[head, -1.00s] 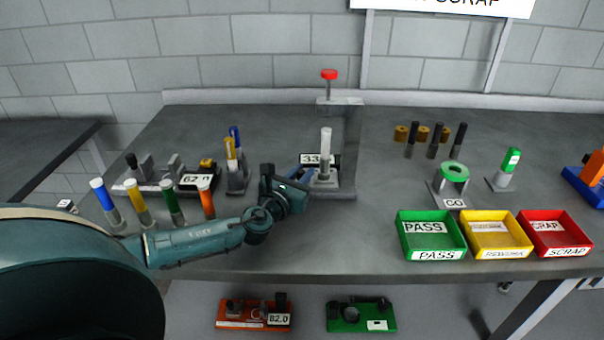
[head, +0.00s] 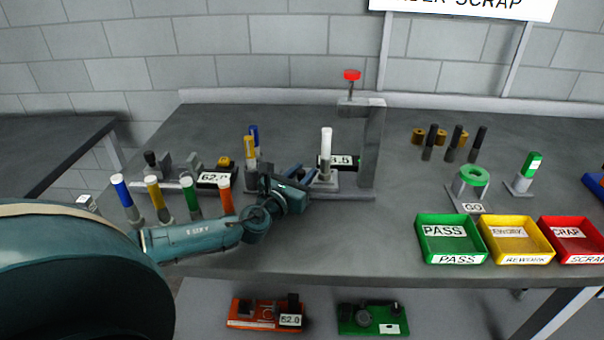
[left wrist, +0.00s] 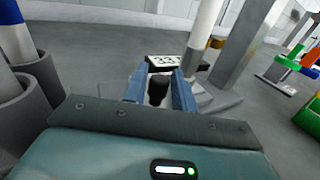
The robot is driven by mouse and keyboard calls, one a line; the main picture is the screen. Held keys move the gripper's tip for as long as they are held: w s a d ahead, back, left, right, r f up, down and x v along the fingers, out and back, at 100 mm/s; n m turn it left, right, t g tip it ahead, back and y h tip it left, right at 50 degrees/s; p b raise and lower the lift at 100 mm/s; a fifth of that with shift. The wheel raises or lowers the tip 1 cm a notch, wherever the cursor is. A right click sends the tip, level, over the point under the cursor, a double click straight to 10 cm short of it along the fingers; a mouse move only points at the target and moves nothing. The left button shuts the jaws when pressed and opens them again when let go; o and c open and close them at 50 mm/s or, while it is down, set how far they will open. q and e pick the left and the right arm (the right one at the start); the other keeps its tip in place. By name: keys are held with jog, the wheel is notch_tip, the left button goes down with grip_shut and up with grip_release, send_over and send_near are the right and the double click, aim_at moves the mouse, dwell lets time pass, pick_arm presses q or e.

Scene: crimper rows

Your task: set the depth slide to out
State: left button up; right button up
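A grey press stand (head: 372,150) with a red-topped plunger (head: 352,75) stands in the middle of the bench. A white-topped post (head: 326,145) stands on its base, to the left of the column, partly in front of a number label (head: 340,162). My left gripper (head: 297,176) is low at the left end of this base. In the left wrist view its blue fingers (left wrist: 160,92) sit on both sides of a black knob (left wrist: 158,88), apparently the depth slide's handle, and look closed on it. My right gripper does not show.
Several coloured pins (head: 190,200) stand left, near my forearm. Blue and yellow tools (head: 251,148) in a holder stand just behind my left gripper. Green, yellow and red trays (head: 455,240) sit at the front right. The bench front between gripper and trays is clear.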

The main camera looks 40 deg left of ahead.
pick_arm(q)
notch_tip(320, 180, up, 10)
jog(key=p, duration=0.2)
jog(key=shift+f+p, duration=0.2)
jog(key=shift+p, duration=0.1)
jog(key=shift+r, duration=0.25)
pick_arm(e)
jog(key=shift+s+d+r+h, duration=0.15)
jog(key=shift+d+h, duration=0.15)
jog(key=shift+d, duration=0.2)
pick_arm(q)
jog(key=shift+o, duration=0.4)
